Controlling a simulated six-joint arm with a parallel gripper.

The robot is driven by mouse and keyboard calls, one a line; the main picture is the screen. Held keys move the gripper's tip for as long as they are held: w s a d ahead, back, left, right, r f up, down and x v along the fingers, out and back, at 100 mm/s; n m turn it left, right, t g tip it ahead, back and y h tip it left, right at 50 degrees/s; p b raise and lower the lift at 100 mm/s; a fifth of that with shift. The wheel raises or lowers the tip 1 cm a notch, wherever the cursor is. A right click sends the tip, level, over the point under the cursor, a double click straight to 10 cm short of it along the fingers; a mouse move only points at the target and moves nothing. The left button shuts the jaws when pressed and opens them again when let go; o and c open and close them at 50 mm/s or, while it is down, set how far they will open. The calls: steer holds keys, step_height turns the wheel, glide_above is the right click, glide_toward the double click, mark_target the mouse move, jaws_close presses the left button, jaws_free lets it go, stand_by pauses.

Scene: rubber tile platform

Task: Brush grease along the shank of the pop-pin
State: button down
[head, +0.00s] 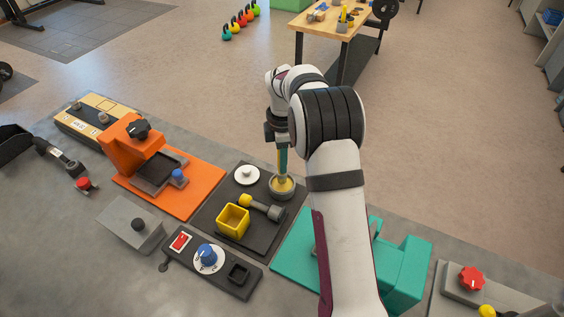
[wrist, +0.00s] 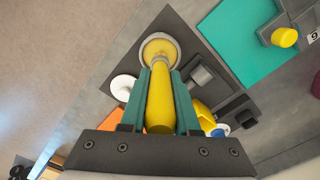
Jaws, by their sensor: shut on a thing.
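My gripper (head: 283,165) has teal fingers shut on the yellow handle of a brush (wrist: 160,105). The brush points down over a round grey cup (head: 271,192) with yellow grease in it. The cup also shows in the wrist view (wrist: 144,52). The brush tip is at the cup's mouth; how deep it sits is hidden. A pin-like piece with a yellow head (head: 246,200), which looks like the pop-pin, lies on the dark mat (head: 213,206) beside the cup. Its far end rests by a grey block, and part of it is hard to make out.
A yellow open box (head: 233,221) and a white disc (head: 246,174) share the mat. An orange fixture (head: 190,200) stands left, a teal one (head: 403,268) right. A control panel with a blue knob (head: 207,254) lies in front. Beyond the platform's far edge is open floor.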

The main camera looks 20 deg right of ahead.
steer(key=shift+r, duration=2.75)
steer(key=s+a+r+m, duration=0.3)
steer(key=s+r+m, duration=0.3)
steer(key=s+m, duration=0.15)
steer(key=s+a+r+m, duration=0.3)
steer(key=s+r+m, duration=0.3)
steer(key=m, duration=0.3)
steer(key=w+a+f+m, duration=0.1)
steer(key=w+f+m, duration=0.2)
steer(key=w+f, duration=0.5)
step_height(320, 180, down, 4)
steer(key=shift+a+r, duration=0.2)
steer(key=shift+m, duration=0.25)
steer(key=shift+f, duration=2.8)
steer(key=shift+f, duration=0.7)
